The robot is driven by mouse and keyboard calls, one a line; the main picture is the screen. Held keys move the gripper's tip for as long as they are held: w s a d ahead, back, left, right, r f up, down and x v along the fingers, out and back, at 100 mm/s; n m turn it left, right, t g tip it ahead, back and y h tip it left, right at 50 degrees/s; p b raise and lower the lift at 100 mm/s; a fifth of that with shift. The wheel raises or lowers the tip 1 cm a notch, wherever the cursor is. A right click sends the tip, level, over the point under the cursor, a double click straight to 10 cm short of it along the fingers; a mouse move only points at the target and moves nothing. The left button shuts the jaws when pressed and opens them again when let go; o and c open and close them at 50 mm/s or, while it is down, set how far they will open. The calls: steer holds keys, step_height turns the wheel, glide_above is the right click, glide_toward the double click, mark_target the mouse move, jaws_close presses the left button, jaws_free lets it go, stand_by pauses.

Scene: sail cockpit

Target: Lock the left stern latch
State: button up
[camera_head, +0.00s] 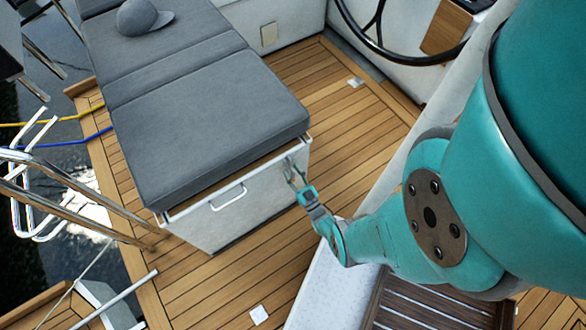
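My gripper (291,172) is at the upper right corner of the white end panel (245,215) of a cushioned bench locker. Its two thin grey fingers look parted, with no held object visible between them. A small dark fitting seems to be at the fingertips, but it is too small and too covered to tell whether it is the latch, or whether it is locked. I cannot tell whether the fingers touch the panel. A silver pull handle (228,197) is on the same panel, left of my gripper.
Grey cushions (205,110) top the bench, with a grey cap (143,17) at the far end. A steering wheel (400,48) stands at the upper right. Metal rails (75,195) and water are at left. Teak deck (215,285) is free in front of the locker.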

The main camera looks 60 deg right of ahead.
mark_target(293, 170)
steer(key=shift+r, duration=0.15)
steer(key=shift+r, duration=4.8)
steer(key=s+a+r+n+g+y, duration=0.1)
steer(key=s+a+r+y, duration=0.25)
steer(key=a, duration=0.55)
steer(key=s+a+r+n+y, duration=0.15)
steer(key=s+a+r, duration=0.25)
steer(key=a, duration=0.5)
steer(key=s+a+r+n+g+y, duration=0.1)
steer(key=s+a+r+y, duration=0.2)
steer(key=r, duration=0.6)
steer(key=s+a+r+n+g+y, duration=0.2)
steer(key=s+a+r, duration=0.4)
steer(key=r, duration=0.3)
steer(key=shift+s+y, duration=0.55)
steer(key=shift+y, duration=0.25)
steer(key=shift+n, duration=0.25)
